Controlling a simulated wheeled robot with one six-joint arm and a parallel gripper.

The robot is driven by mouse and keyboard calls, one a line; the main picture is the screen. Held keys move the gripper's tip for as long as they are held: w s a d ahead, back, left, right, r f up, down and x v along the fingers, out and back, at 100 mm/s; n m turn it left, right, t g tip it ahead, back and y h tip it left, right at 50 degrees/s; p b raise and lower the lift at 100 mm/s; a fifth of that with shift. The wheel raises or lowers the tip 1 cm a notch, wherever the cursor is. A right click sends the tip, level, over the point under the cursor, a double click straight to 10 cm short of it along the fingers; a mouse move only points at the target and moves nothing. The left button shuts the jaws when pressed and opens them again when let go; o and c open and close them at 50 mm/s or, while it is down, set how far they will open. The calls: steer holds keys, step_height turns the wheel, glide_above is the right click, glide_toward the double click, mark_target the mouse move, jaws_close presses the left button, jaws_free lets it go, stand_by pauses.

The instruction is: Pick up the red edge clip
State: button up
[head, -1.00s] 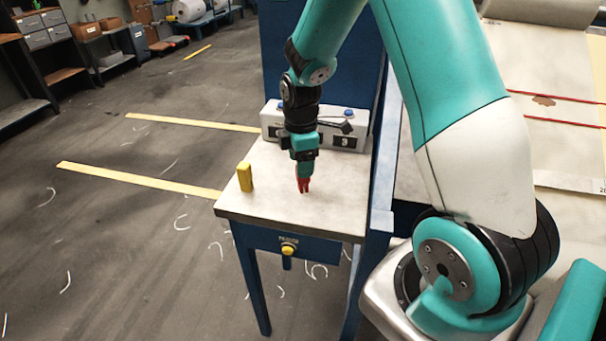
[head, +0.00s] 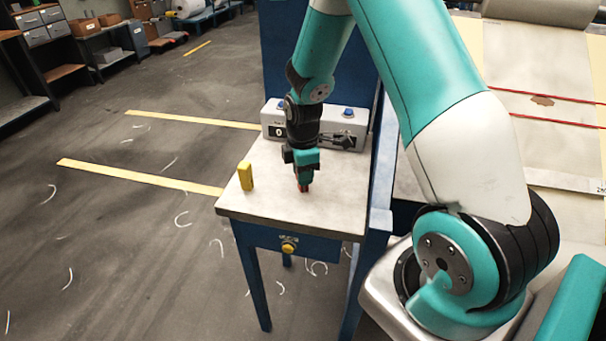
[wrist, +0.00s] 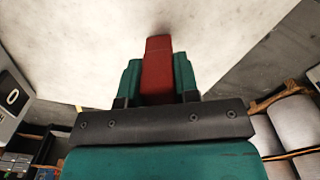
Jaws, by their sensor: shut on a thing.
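The red edge clip (wrist: 157,68) is between the two green fingers of my gripper (wrist: 158,80) in the wrist view, with its far end sticking out past the fingertips. In the head view my gripper (head: 304,180) points straight down at the small table, and only a little red of the clip (head: 304,188) shows at its tips. The fingers are shut on the clip. The clip is at or very near the tabletop (head: 260,200); I cannot tell whether it touches.
A grey counter box (head: 272,121) with blue buttons is at the table's back. The tabletop between block and gripper is clear. A beige cloth surface with red lines (head: 560,100) lies at the right.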

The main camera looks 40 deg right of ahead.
steer(key=shift+r, duration=0.1)
step_height(320, 180, up, 20)
steer(key=b, duration=0.2)
